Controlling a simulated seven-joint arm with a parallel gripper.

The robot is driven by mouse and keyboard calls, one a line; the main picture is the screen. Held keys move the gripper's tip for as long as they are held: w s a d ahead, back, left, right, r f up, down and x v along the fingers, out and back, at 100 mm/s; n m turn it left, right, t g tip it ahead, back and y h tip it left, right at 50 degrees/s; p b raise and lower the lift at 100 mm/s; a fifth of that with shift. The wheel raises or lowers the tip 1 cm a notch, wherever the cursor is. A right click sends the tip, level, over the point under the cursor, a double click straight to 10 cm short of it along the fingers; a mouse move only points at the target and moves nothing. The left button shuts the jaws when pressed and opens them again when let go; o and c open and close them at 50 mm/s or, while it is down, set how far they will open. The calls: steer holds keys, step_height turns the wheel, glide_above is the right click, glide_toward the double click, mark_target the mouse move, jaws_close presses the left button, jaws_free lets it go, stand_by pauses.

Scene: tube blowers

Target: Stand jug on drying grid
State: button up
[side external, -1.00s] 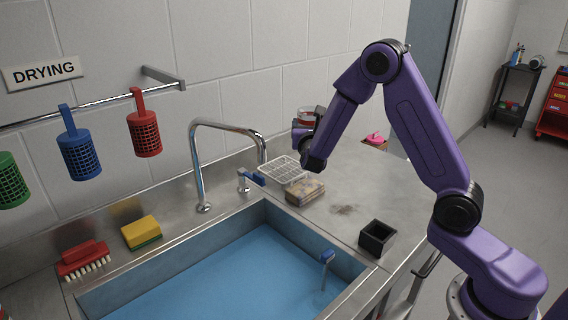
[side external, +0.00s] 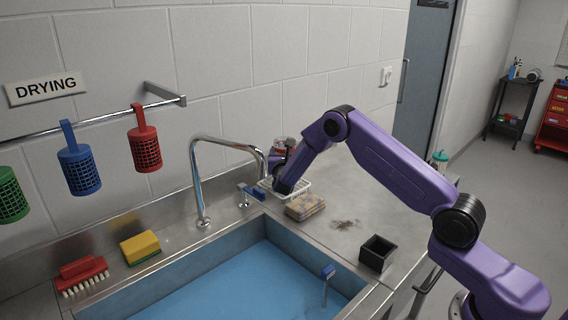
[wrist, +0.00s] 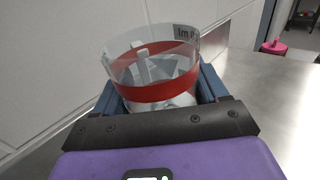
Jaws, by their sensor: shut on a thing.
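A clear jug with a red band and dark lettering (wrist: 158,90) sits between the fingers of my gripper (wrist: 160,96) in the wrist view. White upright shapes show through its clear wall. In the side view my gripper (side external: 281,165) is shut on the jug (side external: 280,147), which is mostly hidden behind it. The white drying grid (side external: 304,185) lies on the steel counter beside the tap, directly below and around my gripper in the picture. My wrist covers part of it. I cannot tell whether the jug's base touches the grid.
A steel tap (side external: 200,180) with a blue lever (side external: 254,193) stands just left of the grid. A brownish sponge-like block (side external: 305,207) lies in front, and a black open box (side external: 377,253) stands further right. The blue-bottomed sink (side external: 230,275) is in front. A pink object (wrist: 273,47) stands right.

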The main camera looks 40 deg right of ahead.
mark_target(284, 149)
steer(key=shift+w+f, duration=0.2)
steer(key=shift+f, duration=0.1)
steer(key=shift+w+f, duration=0.1)
steer(key=shift+f, duration=1.45)
steer(key=shift+f, duration=0.15)
steer(key=o, duration=1.1)
steer(key=shift+c, duration=0.2)
steer(key=v, duration=0.5)
steer(key=shift+r, duration=0.4)
step_height(284, 149, up, 7)
steer(key=shift+f, duration=0.25)
